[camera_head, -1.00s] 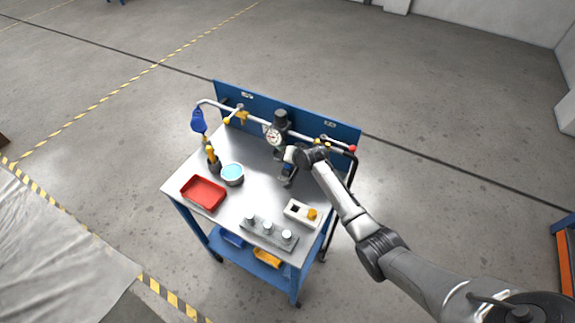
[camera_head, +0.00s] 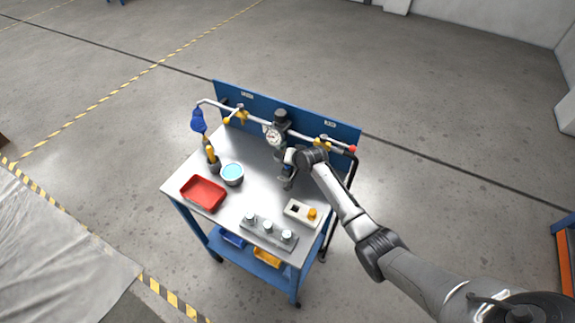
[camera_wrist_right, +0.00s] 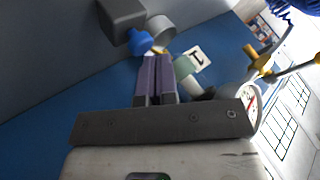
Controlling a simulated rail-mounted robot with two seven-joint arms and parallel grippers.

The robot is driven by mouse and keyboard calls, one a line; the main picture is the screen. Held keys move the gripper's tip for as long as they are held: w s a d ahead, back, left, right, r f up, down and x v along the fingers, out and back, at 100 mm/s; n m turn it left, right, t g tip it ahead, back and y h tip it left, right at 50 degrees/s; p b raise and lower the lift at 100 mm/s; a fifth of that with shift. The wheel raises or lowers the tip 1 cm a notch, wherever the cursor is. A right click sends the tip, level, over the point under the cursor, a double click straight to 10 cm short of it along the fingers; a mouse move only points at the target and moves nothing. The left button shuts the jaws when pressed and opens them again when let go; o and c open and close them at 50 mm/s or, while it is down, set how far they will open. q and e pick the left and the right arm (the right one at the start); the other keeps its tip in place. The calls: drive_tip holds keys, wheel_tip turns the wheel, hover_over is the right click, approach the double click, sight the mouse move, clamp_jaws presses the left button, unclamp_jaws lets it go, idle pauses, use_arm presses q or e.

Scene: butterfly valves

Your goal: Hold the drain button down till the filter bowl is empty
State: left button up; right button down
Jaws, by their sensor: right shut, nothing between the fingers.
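The filter unit (camera_head: 281,122) with a round gauge (camera_head: 273,136) stands at the blue back panel of the cart. My right gripper (camera_head: 288,183) is below it, above the steel top, and my arm comes in from the right. In the right wrist view the gripper (camera_wrist_right: 157,62) is shut, its two dark fingers together with nothing between them. A pale greenish piece (camera_wrist_right: 184,68), perhaps the filter bowl, is just beside the fingertips. I cannot make out the drain button or the level in the bowl. My left gripper is not in view.
A red tray (camera_head: 203,193), a bowl of blue liquid (camera_head: 232,173), a block with several round knobs (camera_head: 268,233) and a box with an orange button (camera_head: 312,214) stand on the cart. A pipe with yellow valve handles (camera_head: 241,114) runs along the panel.

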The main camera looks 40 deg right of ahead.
drive_tip(key=shift+f, duration=0.5)
idle(0.4)
idle(0.8)
idle(0.6)
idle(0.8)
idle(0.6)
drive_tip(key=shift+r+p, duration=0.95)
